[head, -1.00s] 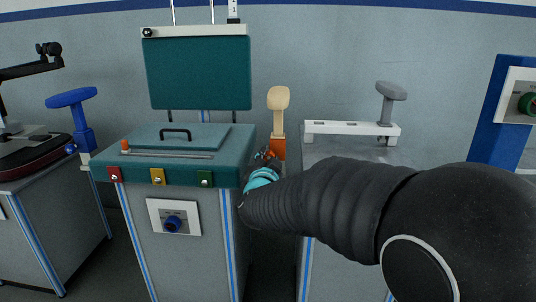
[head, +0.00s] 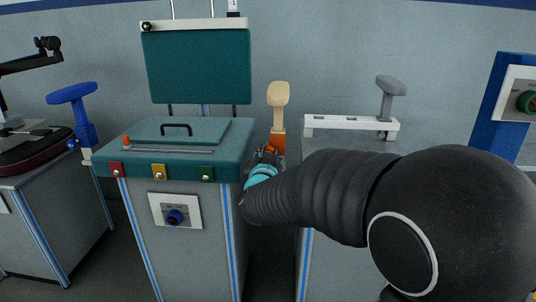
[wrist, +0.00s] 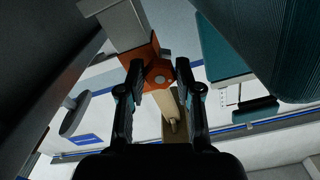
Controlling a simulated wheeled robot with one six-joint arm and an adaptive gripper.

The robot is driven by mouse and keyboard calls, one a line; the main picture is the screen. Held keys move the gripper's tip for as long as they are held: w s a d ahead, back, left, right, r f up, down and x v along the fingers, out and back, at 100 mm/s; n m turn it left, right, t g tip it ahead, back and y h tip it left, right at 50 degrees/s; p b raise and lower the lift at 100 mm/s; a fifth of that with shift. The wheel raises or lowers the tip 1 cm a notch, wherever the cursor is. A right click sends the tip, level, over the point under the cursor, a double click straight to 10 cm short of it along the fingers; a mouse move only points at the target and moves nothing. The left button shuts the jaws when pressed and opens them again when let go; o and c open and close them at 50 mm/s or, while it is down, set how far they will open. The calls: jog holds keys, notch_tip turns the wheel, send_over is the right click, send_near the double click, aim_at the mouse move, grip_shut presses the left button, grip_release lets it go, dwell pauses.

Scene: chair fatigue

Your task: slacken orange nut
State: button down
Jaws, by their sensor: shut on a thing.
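The orange nut (wrist: 158,74) sits between the two fingertips of my gripper (wrist: 160,72) in the wrist view, with a grey round centre facing me. My gripper is shut on it. Behind the nut is an orange bracket (head: 278,140) that carries a beige paddle-shaped handle (head: 279,95); the handle also shows in the wrist view (wrist: 172,108). In the head view my gripper (head: 269,156) is at the bracket's foot, and my wrist and arm hide most of the nut.
A teal bench (head: 225,158) with a lidded top and red, yellow and green tags stands left of my gripper. A grey bench (head: 335,150) with a white rail and grey handle (head: 390,87) stands right. A blue handle (head: 72,95) is farther left. A narrow gap separates the benches.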

jog(key=c, duration=0.8)
grip_release()
jog(key=s, duration=1.2)
jog(key=shift+a, duration=0.2)
